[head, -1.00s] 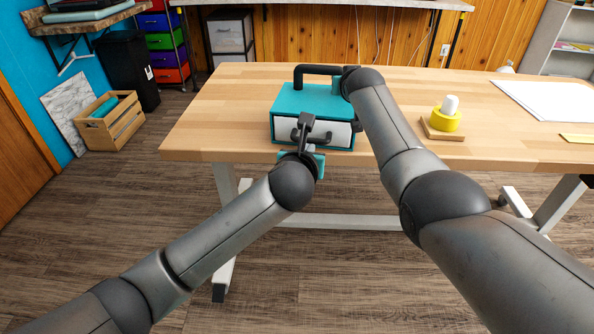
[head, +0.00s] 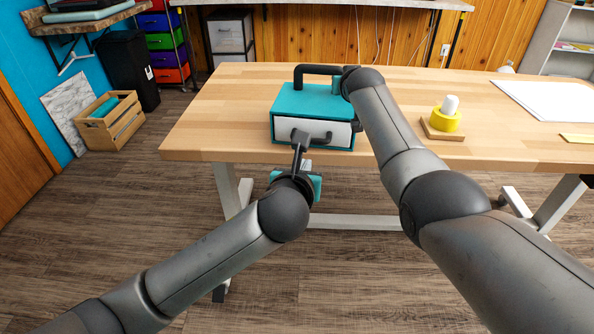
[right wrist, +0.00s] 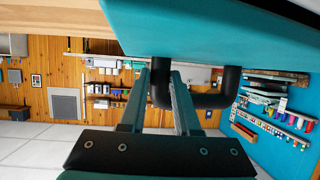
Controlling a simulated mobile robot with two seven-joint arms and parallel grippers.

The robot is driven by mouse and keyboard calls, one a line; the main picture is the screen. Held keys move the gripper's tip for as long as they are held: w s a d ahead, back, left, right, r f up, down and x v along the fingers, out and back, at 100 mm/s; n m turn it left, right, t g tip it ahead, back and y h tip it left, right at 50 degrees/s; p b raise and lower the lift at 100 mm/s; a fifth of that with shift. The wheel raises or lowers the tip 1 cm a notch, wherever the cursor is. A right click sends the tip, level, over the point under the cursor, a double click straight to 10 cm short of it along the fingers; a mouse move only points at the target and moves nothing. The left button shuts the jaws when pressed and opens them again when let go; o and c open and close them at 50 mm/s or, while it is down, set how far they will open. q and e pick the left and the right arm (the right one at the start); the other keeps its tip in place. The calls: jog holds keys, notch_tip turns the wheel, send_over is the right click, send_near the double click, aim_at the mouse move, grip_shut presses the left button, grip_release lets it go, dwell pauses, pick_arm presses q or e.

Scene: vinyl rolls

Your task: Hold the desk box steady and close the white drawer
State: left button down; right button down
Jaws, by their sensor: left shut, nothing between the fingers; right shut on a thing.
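The teal desk box (head: 305,98) stands on the wooden table near its front edge. Its white drawer (head: 340,133) faces me and looks about flush with the box front, with a black pull handle (head: 322,137) on it. My left gripper (head: 299,139) is shut and empty, its tips just in front of the drawer's left part; touching or apart is hard to tell. My right gripper (right wrist: 165,80) is shut on the black top handle (right wrist: 210,101) of the box, at one leg. In the head view, my right arm partly hides that gripper.
A yellow and white object (head: 446,115) on a small wooden base stands to the right on the table (head: 230,110). White sheets (head: 545,98) lie farther right. The tabletop left of the box is clear. A wooden crate (head: 112,125) stands on the floor at left.

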pick_arm(q)
jog(key=shift+s, duration=0.35)
pick_arm(e)
jog(key=shift+s+f, duration=0.15)
jog(key=shift+f, duration=0.5)
jog(key=c, duration=1)
grip_release()
jog(key=o, duration=0.5)
jog(key=shift+r, duration=0.15)
jog(key=shift+c, duration=0.2)
jog(key=shift+r, duration=0.1)
jog(key=shift+r, duration=0.1)
jog(key=shift+v, duration=5.85)
